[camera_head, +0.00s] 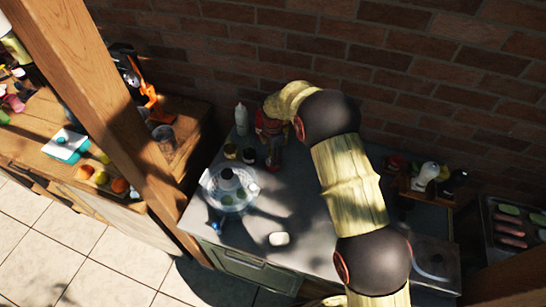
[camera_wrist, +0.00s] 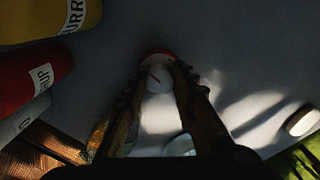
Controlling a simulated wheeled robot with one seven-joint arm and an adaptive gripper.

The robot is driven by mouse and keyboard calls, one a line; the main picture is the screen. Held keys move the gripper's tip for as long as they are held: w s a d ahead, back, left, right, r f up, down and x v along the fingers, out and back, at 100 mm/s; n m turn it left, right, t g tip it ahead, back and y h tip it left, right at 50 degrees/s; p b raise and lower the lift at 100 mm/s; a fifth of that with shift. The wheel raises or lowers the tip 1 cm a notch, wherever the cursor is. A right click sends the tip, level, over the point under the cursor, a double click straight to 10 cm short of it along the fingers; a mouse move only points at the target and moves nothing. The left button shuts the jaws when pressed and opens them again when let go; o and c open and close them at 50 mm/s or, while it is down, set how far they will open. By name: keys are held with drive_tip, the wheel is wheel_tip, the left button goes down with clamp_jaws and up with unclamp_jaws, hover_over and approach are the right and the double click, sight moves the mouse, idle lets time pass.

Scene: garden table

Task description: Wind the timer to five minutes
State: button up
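In the wrist view, a small round timer (camera_wrist: 159,79) with a pale dial, a red pointer mark and a red rim lies between the fingertips. My gripper (camera_wrist: 161,70) has its two dark, worn fingers on either side of it, with a gap between them. I cannot tell whether the fingertips touch the timer. The numbers on the dial are too small and dark to read. In the head view my arm reaches over the grey counter (camera_head: 310,225) towards the wall, and I cannot make out the timer.
Yellow (camera_wrist: 45,20) and red (camera_wrist: 30,80) sauce bottles stand close to my gripper's left in the wrist view. A white bottle (camera_head: 241,119) stands near the wall. A glass bowl (camera_head: 228,190) and a white object (camera_head: 279,239) are on the counter, whose front middle is mostly free.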

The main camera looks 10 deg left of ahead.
drive_tip(key=c, duration=0.6)
drive_tip(key=shift+m, duration=0.3)
drive_tip(key=m+b, duration=0.1)
drive_tip(key=m, duration=0.1)
drive_tip(key=shift+m, duration=0.4)
drive_tip(key=m+b, duration=0.1)
drive_tip(key=m, duration=0.3)
drive_tip(key=shift+m, duration=0.3)
drive_tip(key=m, duration=0.5)
drive_tip(key=shift+b, duration=0.4)
drive_tip(key=shift+m, duration=2.4)
drive_tip(key=o, duration=1.2)
